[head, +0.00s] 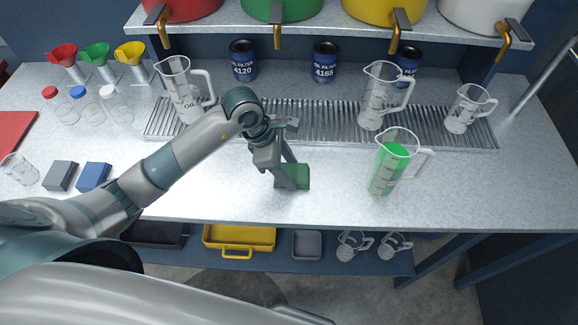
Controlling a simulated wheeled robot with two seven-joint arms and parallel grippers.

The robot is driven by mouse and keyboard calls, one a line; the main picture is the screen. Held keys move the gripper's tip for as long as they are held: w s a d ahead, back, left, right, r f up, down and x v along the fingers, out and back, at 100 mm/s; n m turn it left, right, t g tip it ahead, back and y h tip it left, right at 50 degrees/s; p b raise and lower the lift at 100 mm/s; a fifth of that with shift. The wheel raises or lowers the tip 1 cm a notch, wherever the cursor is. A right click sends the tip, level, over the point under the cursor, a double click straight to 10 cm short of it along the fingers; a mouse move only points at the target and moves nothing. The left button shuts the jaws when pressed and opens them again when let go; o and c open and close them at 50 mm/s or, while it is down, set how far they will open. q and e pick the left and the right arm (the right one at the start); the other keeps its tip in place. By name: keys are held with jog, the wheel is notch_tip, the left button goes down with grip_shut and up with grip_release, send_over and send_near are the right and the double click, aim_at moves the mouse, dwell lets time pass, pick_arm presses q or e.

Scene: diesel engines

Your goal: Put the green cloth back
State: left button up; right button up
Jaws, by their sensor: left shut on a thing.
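The green cloth (303,174) is a small folded block at the middle of the counter, near its front edge. My left gripper (290,181) reaches down from the left and is shut on it, hiding part of it. I cannot tell whether the cloth touches the counter or hangs just above it. A grey cloth (60,176) and a blue cloth (94,177) of like shape lie side by side at the left front of the counter. There is bare counter to the right of the blue one, partly covered by my arm. My right gripper is not in view.
A jug of green liquid (388,172) stands to the right of the green cloth. A grated drain (325,122) lies behind, with clear jugs (379,97) on it. A small beaker (21,170) stands left of the grey cloth. The front right counter is clear.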

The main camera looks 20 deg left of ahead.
pick_arm(q)
jog(key=shift+f, duration=0.2)
jog(key=shift+f, duration=0.1)
jog(key=o, duration=1)
jog(key=shift+o, duration=0.2)
